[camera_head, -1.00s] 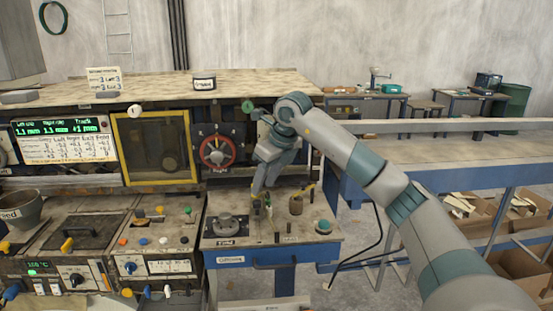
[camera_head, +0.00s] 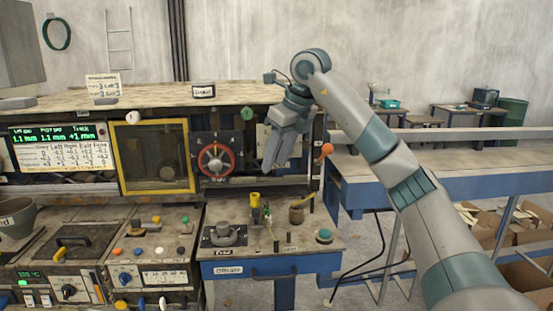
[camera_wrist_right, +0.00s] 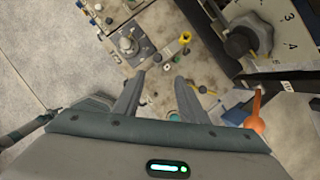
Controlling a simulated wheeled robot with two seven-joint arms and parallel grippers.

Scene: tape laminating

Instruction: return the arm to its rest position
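My right arm (camera_head: 385,165) reaches in from the lower right. Its gripper (camera_head: 273,168) hangs above the small control bench (camera_head: 222,258), in front of the machine's back panel and right of the red-ringed dial (camera_head: 216,158). In the right wrist view the two fingers (camera_wrist_right: 160,82) are spread apart with nothing between them. A yellow-topped lever (camera_head: 255,199) and a round metal knob (camera_head: 224,235) stand on the bench below, clear of the fingers. My left gripper is not in view.
An orange knob (camera_head: 326,150) sticks out close to the right of my gripper; it also shows in the right wrist view (camera_wrist_right: 254,124). A long blue-framed table (camera_head: 450,158) lies to the right. Floor shows below it.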

